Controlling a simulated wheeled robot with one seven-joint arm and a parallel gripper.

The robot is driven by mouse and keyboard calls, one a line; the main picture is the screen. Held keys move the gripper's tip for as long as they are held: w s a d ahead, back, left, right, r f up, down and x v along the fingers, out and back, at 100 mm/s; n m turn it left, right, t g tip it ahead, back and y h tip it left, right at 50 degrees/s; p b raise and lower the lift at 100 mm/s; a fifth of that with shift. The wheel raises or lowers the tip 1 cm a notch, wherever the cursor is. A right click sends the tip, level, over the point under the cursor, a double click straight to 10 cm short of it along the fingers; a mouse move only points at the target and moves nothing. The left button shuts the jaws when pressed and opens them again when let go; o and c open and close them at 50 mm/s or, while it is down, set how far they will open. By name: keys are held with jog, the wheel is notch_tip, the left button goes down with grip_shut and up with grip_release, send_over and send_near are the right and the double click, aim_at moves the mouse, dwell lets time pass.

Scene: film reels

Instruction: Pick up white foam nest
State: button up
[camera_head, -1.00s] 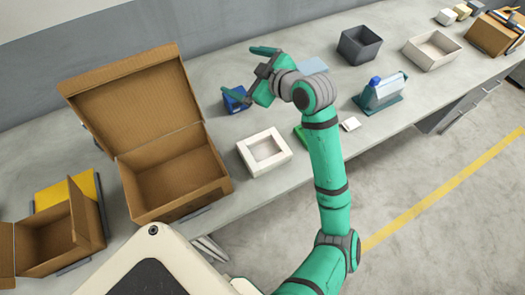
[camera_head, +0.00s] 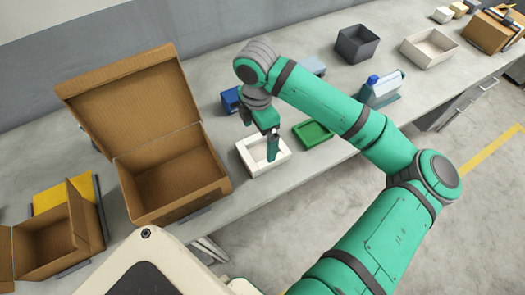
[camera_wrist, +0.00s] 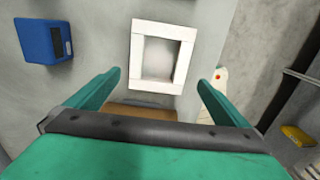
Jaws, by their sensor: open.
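The white foam nest (camera_head: 250,167) is a square white frame with a recess in its middle. It lies flat on the grey bench beside the large open cardboard box. My gripper (camera_head: 272,150) points down above the nest's right side in the head view and hides part of it. In the wrist view, the nest (camera_wrist: 136,60) shows whole, ahead of and between the two green fingers of my gripper (camera_wrist: 160,82). The fingers are spread wide with nothing between them. Whether a finger touches the nest cannot be told.
The large cardboard box (camera_head: 170,185) stands close left of the nest. A green tray (camera_head: 313,133) lies to its right. A blue box (camera_head: 231,100) is behind it and also shows in the wrist view (camera_wrist: 42,42).

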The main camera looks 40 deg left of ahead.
aim_at(260, 154)
jog(key=f, duration=0.9)
jog(key=shift+w+f, duration=0.15)
jog(key=shift+w, duration=0.05)
jog(key=c, duration=0.8)
